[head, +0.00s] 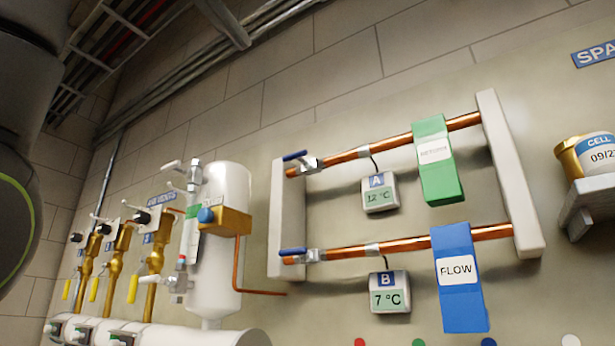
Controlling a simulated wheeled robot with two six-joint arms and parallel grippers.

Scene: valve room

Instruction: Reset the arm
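Neither of my grippers shows in the head view. A large dark grey rounded link of my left arm (28,90) fills the left edge, very near the camera, with a thin yellow-green ring on its lower part. The rest of that arm is out of frame, and no part of my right arm can be made out.
Two copper pipes with blue-handled valves cross the wall, bearing a green tag (437,165) and a blue FLOW tag (459,290). Gauges A (379,195) and B (389,296) read 12 °C and 7 °C. A white tank (217,270) and yellow-handled brass valves (118,245) stand left.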

